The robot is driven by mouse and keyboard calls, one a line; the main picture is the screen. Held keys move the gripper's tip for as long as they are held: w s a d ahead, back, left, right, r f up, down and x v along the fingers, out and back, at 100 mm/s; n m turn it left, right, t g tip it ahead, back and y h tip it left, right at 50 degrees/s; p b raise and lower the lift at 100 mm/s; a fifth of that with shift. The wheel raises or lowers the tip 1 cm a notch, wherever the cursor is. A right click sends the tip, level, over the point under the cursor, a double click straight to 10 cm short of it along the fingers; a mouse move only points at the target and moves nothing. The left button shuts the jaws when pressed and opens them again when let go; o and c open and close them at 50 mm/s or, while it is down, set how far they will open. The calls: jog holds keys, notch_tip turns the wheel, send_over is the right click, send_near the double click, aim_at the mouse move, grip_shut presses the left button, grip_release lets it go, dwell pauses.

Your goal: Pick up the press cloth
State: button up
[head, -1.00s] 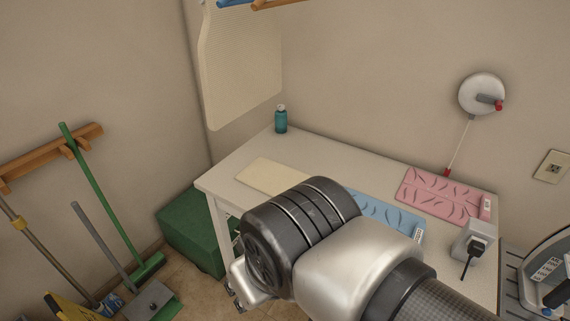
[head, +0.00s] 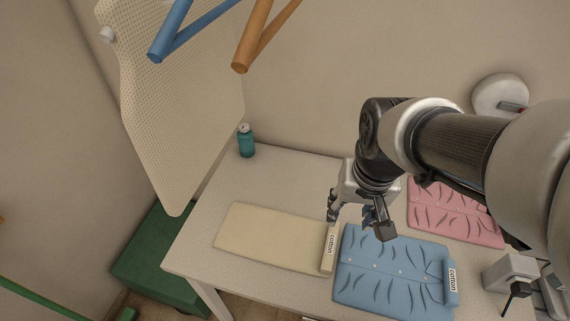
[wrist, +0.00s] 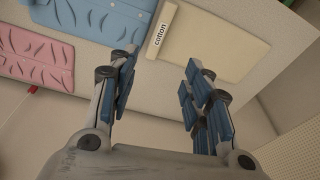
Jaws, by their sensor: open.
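The press cloth (head: 268,238) looks like a flat cream cloth on the white table, with a raised strip labelled "cotton" along its right edge. In the wrist view the cloth (wrist: 215,42) lies beyond the fingers, its labelled strip near the gap between them. My gripper (head: 357,222) is open and empty, pointing down above the table near the cloth's labelled end and the blue folded shirt. In the wrist view the spread fingers of my gripper (wrist: 160,62) have nothing between them. The gripper appears apart from the cloth.
A blue folded shirt (head: 385,277) lies right of the cloth, and a pink one (head: 460,222) lies behind it. A teal bottle (head: 246,142) stands at the back left corner. A hanging board (head: 185,100) and hangers (head: 262,35) are above left. The table behind the cloth is clear.

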jog(key=m+g+p, duration=0.1)
jog(key=g+p, duration=0.1)
jog(key=p, duration=0.2)
send_over(331, 244)
notch_tip(331, 244, down, 4)
jog(key=shift+m, duration=0.3)
notch_tip(331, 244, down, 19)
jog(key=b, duration=0.7)
jog(key=shift+w+r, duration=0.1)
jog(key=shift+r, duration=0.1)
jog(key=shift+c, duration=0.2)
grip_shut()
